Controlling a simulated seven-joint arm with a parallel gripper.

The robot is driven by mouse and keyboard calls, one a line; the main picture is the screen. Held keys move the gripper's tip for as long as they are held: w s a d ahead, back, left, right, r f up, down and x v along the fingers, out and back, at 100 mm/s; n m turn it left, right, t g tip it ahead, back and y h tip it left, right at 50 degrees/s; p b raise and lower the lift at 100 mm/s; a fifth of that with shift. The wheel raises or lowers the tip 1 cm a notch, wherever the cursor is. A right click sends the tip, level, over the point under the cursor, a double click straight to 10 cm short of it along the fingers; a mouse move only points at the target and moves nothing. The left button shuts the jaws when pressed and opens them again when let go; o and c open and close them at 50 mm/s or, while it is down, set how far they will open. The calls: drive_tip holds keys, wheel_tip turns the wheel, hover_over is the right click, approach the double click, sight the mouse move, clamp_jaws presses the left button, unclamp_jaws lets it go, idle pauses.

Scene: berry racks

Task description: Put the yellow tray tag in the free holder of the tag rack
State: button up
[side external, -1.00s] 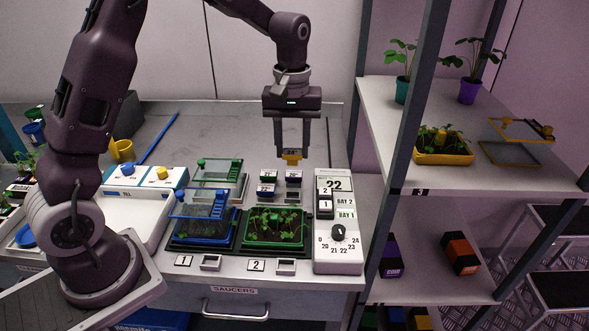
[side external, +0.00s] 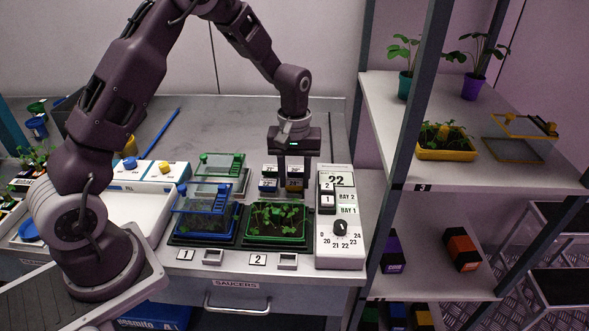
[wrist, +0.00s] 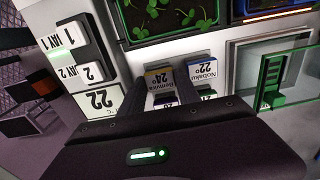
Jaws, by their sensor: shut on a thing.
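The yellow tray tag (side external: 294,189) is between the fingertips of my gripper (side external: 294,184), which is shut on it. In the wrist view the tag (wrist: 159,78) shows a yellow band and dark print, upside down. It is at the front right position of the tag rack in the side view. My fingers hide part of the rack, and I cannot tell whether the yellow tag is fully seated.
The green planted tray (side external: 277,236) lies just in front of the rack. The white dial panel (side external: 339,250) stands close on the right, and a clear green-edged lid (side external: 218,166) on the left. A shelf post (side external: 409,150) rises further right.

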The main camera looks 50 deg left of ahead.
drive_tip(key=shift+f, duration=0.1)
drive_tip(key=o, duration=1.4)
drive_tip(key=shift+r, duration=6.05)
drive_tip(key=shift+r, duration=0.1)
drive_tip(key=s+d+r+m+t, duration=0.2)
drive_tip(key=s+r, duration=0.4)
drive_tip(key=s, duration=0.1)
drive_tip(key=s+d+r+m+t, duration=0.1)
drive_tip(key=s+d+r+m, duration=0.15)
drive_tip(key=s+r, duration=0.35)
drive_tip(key=s+m+t, duration=0.1)
drive_tip(key=s, duration=0.3)
drive_tip(key=s+f+m, duration=0.1)
drive_tip(key=s+m, duration=0.1)
drive_tip(key=s, duration=0.3)
drive_tip(key=s+f+m+t, duration=0.1)
drive_tip(key=s, duration=0.3)
drive_tip(key=shift+s+d+m+t, duration=0.25)
drive_tip(key=shift+s+d+t, duration=0.05)
drive_tip(key=shift+s+d, duration=0.1)
